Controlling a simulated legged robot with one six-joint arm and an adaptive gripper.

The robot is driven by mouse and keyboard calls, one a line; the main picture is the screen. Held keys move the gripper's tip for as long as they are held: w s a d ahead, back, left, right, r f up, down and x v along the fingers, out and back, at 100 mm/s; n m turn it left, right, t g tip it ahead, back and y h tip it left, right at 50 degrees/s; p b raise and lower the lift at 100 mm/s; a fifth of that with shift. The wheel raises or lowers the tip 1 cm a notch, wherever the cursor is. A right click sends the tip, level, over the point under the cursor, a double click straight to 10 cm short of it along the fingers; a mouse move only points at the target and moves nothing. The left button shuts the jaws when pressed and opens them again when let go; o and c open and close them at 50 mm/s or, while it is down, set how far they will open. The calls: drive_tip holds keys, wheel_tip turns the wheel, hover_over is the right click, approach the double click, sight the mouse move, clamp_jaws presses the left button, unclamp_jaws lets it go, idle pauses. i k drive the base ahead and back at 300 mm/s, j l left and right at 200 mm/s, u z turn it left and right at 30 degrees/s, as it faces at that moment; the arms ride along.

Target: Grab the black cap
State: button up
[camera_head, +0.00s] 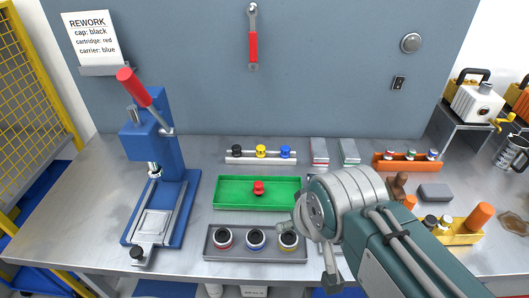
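The black cap (236,150) stands at the left end of a low white rack (262,160) at the back of the bench. A yellow cap (261,150) and a blue cap (285,152) stand to its right in the same rack. My gripper (310,255) is at the front, to the right of the grey tray and well apart from the black cap. My arm's wrist hides part of it, and I cannot tell how far its fingers are spread. I see nothing held in it.
A green tray (225,199) with a red part (258,188) lies between rack and grey tray (250,256), which holds three ringed carriers. A blue press (160,140) with a red lever stands left. A sign (90,38) reads cap black, cartridge red, carrier blue. An orange rack (407,167) stands right.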

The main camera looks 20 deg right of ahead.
sight(236, 148)
drive_tip(key=i+j+z, duration=0.1)
drive_tip(key=j+z, duration=0.2)
drive_tip(key=j, duration=0.3)
drive_tip(key=j+z, duration=0.3)
drive_tip(key=j, duration=0.35)
